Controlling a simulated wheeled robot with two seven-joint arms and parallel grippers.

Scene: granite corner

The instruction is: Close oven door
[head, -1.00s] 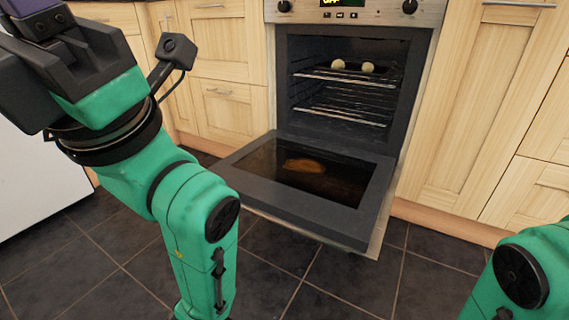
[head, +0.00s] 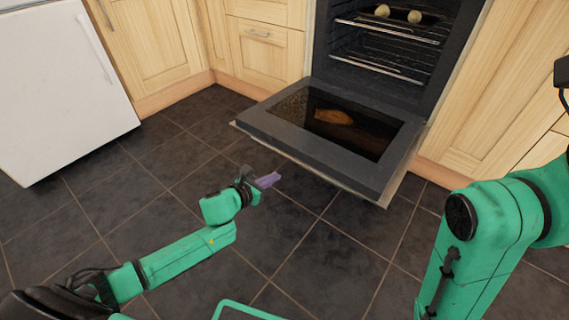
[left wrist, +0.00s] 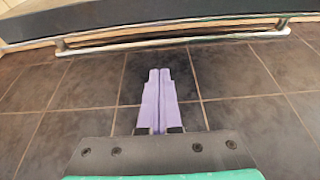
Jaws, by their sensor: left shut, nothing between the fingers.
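The oven door (head: 300,148) is folded down, wide open, with its dark glass facing up. In the left wrist view the edge of the door (left wrist: 130,30) runs across the top, with its metal bar handle (left wrist: 180,37) below that edge. My left gripper (head: 268,180) is low over the floor, in front of the door and apart from it. Its purple fingers (left wrist: 160,98) are shut with nothing between them, pointing toward the handle. My right arm shows at the right, but its gripper is out of view.
The oven cavity (head: 390,50) holds wire racks and a dark tray with two pale round items. Wooden cabinets (head: 265,45) flank the oven. A white appliance (head: 60,90) stands at the left. The dark tiled floor (head: 320,250) before the door is clear.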

